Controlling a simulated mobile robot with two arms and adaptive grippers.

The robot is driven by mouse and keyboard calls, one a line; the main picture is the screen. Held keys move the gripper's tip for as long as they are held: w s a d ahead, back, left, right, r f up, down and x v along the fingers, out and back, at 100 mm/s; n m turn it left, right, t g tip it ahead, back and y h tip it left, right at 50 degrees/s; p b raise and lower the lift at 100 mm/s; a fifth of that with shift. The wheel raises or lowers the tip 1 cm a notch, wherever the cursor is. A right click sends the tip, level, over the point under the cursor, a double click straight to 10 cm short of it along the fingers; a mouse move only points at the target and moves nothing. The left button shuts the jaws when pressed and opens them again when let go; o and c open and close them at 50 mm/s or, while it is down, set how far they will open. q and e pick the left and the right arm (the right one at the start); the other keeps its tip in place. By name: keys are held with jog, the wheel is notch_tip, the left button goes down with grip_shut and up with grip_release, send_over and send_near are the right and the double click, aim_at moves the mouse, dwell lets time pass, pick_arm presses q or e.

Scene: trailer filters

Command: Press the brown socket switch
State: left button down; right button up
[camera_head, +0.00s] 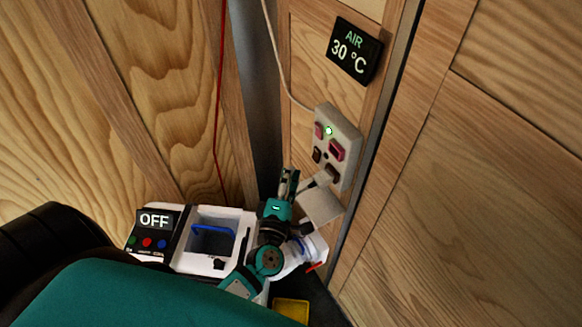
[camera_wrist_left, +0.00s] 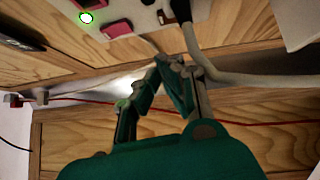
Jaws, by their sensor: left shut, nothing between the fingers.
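The white socket panel (camera_head: 349,130) is fixed to the wooden wall, with a lit green lamp, reddish switches and small dark brown parts. One dark brown part (camera_head: 317,155), which looks like the brown switch, sits at the panel's lower left. My left gripper (camera_head: 289,174) is shut and empty, pointing up, just left of and below the panel and apart from it. In the left wrist view its closed fingertips (camera_wrist_left: 168,62) are below the panel (camera_wrist_left: 215,22). My right gripper is not in view.
A white cable (camera_wrist_left: 240,79) runs close past the fingertips. A white box (camera_head: 321,207) hangs below the panel. A white device with an OFF display (camera_head: 154,220) stands at the lower left. An AIR 30 °C display (camera_head: 353,51) is above. A yellow tray (camera_head: 291,310) lies below.

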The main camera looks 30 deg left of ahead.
pick_arm(q)
jog(key=v, duration=0.2)
jog(key=r+b+v, duration=0.1)
jog(key=v, duration=0.2)
jog(key=shift+s+a, duration=0.15)
jog(key=shift+s, duration=0.1)
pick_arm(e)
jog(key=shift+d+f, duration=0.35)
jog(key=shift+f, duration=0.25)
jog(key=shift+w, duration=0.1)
